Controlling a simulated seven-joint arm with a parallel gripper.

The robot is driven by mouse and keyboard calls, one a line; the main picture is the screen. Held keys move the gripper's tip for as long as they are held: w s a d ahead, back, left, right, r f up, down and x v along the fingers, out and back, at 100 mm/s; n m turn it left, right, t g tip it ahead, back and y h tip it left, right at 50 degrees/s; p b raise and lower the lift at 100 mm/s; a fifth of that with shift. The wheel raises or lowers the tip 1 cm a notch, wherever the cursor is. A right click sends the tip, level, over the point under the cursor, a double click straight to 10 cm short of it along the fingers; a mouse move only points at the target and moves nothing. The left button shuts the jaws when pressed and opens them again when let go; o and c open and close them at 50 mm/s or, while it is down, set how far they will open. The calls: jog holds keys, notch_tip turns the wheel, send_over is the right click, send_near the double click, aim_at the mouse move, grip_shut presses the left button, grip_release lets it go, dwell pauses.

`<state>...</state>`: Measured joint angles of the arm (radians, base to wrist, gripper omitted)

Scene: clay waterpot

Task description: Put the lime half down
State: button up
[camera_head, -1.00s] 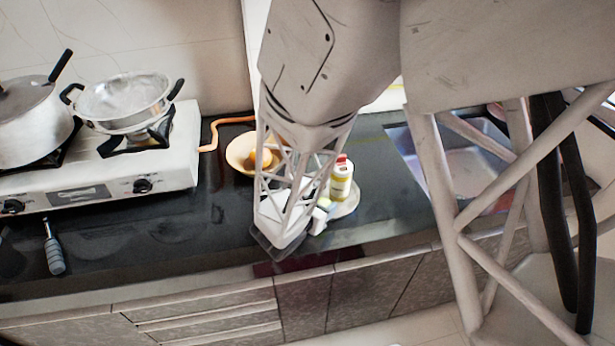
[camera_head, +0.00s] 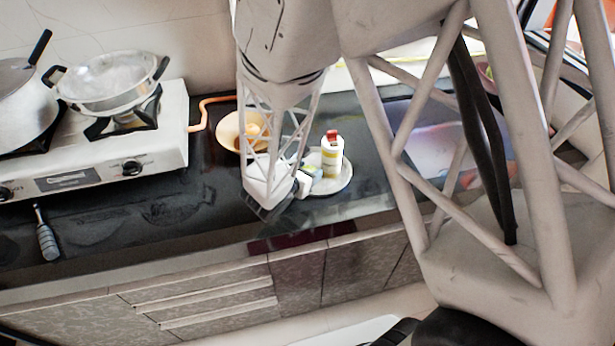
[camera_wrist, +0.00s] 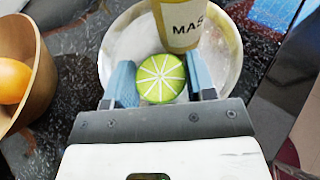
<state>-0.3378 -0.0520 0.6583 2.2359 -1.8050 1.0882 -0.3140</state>
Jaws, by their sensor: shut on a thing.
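The lime half (camera_wrist: 160,78) shows its bright green cut face in the wrist view. My gripper (camera_wrist: 160,82) is shut on it, with one blue-grey finger at each side. Behind it lies a round pale plate (camera_wrist: 229,75), which also shows in the head view (camera_head: 340,184). The lime half appears over the near part of the plate; I cannot tell whether it touches it.
An orange-tan bowl (camera_wrist: 42,70) holding an orange fruit (camera_wrist: 12,80) is at left. A stove (camera_head: 120,150) stands farther left.

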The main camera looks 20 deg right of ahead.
jog(key=shift+f, duration=1.2)
jog(key=shift+f, duration=0.15)
jog(key=o, duration=0.9)
jog(key=shift+f, duration=0.1)
jog(key=shift+v, duration=1.1)
jog(key=shift+r+v, duration=0.15)
jog(key=shift+v, duration=2.35)
jog(key=shift+r+v, duration=0.15)
jog(key=shift+v, duration=2.4)
jog(key=shift+w+d, duration=0.1)
